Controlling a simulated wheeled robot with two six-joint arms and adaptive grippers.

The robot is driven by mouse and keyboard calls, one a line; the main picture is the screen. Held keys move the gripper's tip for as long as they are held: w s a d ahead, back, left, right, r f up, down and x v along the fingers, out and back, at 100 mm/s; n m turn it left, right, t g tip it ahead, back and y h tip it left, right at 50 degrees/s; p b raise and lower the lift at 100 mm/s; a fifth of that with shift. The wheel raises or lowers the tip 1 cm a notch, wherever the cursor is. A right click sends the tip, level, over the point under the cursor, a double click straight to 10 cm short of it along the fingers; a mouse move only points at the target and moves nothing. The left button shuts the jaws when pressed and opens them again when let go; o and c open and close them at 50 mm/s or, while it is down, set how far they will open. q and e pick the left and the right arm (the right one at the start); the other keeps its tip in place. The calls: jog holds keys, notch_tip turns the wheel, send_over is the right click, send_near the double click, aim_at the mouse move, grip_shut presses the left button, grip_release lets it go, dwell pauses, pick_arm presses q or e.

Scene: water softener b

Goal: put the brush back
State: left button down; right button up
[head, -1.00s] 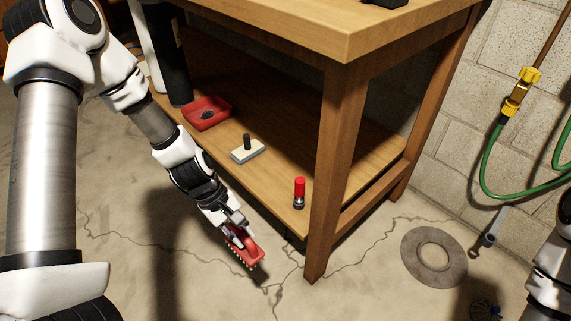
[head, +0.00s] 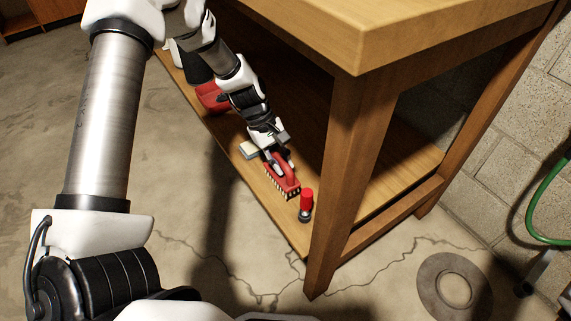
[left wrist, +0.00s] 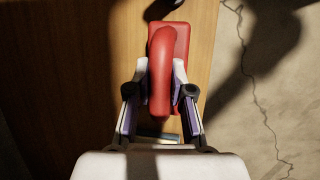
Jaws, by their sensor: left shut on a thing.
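The red brush (head: 283,177) with pale bristles is over the lower shelf (head: 232,138) of the wooden workbench, near its front edge. My left gripper (head: 274,160) is shut on the brush's curved handle. In the left wrist view the red brush (left wrist: 163,65) lies between the two fingers of my left gripper (left wrist: 161,90), with the wooden shelf behind it. I cannot tell whether the bristles touch the shelf. My right gripper is not in view.
A red-capped cylinder (head: 306,203) stands on the shelf close to the brush. The bench leg (head: 338,190) stands at the right. A round metal cover (head: 455,288) lies on the floor.

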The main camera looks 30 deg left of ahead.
pick_arm(q)
jog(key=w+f+b, duration=0.1)
jog(key=w+a+f+b, duration=0.1)
jog(key=w+f+b, duration=0.2)
jog(key=shift+w+a+f, duration=0.15)
jog(key=shift+a, duration=0.2)
jog(key=shift+r, duration=0.2)
jog(key=shift+f, duration=0.15)
jog(key=c, duration=1)
grip_release()
jog(key=shift+c, duration=0.2)
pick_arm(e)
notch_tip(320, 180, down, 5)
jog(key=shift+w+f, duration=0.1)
